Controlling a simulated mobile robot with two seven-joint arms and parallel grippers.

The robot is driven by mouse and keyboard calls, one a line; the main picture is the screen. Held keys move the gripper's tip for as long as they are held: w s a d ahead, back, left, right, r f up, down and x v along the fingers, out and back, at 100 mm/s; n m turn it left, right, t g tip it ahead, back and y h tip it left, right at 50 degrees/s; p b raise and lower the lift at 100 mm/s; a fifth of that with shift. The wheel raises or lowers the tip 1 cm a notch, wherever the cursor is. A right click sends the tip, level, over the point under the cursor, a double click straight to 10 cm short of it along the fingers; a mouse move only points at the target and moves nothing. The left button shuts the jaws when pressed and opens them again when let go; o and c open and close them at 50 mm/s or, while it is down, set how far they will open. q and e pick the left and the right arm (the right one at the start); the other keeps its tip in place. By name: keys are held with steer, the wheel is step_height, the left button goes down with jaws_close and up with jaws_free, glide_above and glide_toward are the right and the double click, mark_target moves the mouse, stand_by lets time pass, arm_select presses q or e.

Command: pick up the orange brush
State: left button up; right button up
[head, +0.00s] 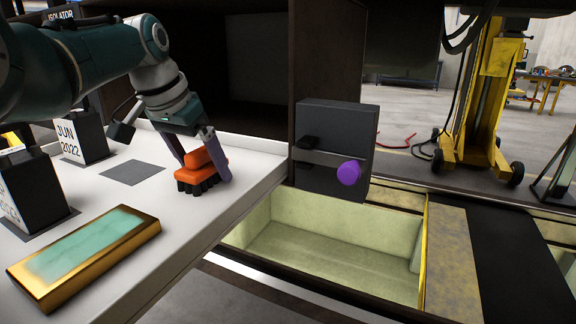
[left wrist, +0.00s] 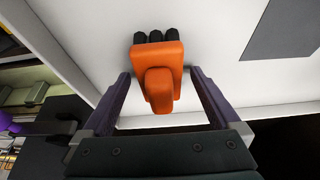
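The orange brush (head: 200,172) with dark bristles stands bristles-down on the white tabletop (head: 215,236) near its right edge. My left gripper (head: 203,166) points down with one purple finger on each side of the brush. In the left wrist view, the orange brush (left wrist: 157,60) lies between the two fingertips of my left gripper (left wrist: 159,76), with a small gap showing on either side. The fingers are apart and do not appear to press on it. My right gripper is not in view.
A gold-edged box with a green top (head: 88,252) lies at the front of the table. A dark grey square (head: 133,172) and black calendar blocks (head: 80,138) are to the left. A dark box with a purple knob (head: 349,173) stands past the table's right edge.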

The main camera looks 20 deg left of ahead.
mark_target(200, 149)
arm_select(q)
jaws_close()
stand_by(0.6)
steer(key=shift+r, duration=0.1)
step_height(200, 149, up, 10)
steer(key=shift+f, duration=0.1)
